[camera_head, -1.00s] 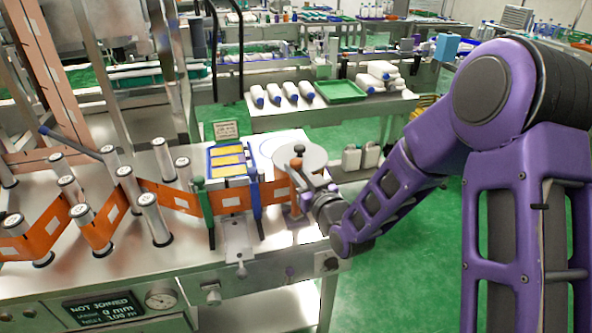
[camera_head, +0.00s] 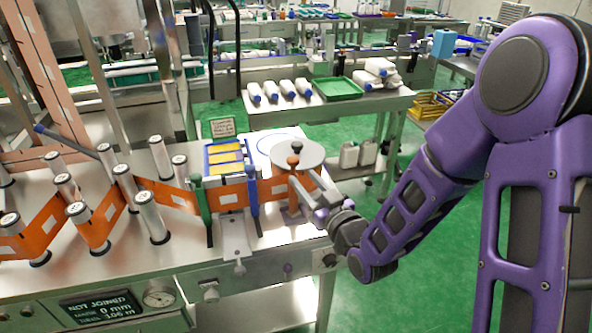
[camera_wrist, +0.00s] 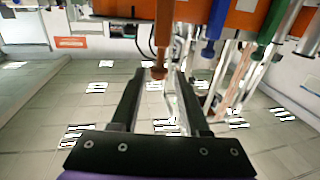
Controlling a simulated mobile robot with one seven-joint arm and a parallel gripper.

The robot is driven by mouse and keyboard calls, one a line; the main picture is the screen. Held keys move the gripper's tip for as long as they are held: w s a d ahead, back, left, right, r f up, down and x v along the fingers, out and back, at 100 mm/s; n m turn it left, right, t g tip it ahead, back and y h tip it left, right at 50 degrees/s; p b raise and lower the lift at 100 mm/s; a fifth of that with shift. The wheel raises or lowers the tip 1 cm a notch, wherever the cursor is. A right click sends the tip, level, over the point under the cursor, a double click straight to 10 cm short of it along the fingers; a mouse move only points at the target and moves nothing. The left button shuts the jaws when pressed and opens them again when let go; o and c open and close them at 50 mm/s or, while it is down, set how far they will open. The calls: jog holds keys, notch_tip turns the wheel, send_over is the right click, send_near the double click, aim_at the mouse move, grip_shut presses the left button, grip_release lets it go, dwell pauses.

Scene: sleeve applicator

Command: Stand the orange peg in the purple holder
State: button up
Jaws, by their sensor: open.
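The orange peg (camera_head: 293,161) stands upright at the right end of the orange web, by the round grey disc. In the wrist view, which looks upside down, the peg (camera_wrist: 163,36) hangs from the top edge, its knobbed end between or just beyond my fingertips. My gripper (camera_head: 305,184) is open around or close beside the peg; contact cannot be told. It also shows in the wrist view (camera_wrist: 158,75).
A blue peg (camera_head: 253,190) and a green peg (camera_head: 199,205) stand left of the orange peg along the orange web (camera_head: 235,197). Several steel rollers (camera_head: 151,217) stand further left. The grey disc (camera_head: 297,152) is close behind. Green floor is open to the right.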

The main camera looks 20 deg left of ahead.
jog(key=p+v, duration=0.5)
jog(key=shift+s+d, duration=0.15)
dwell(0.5)
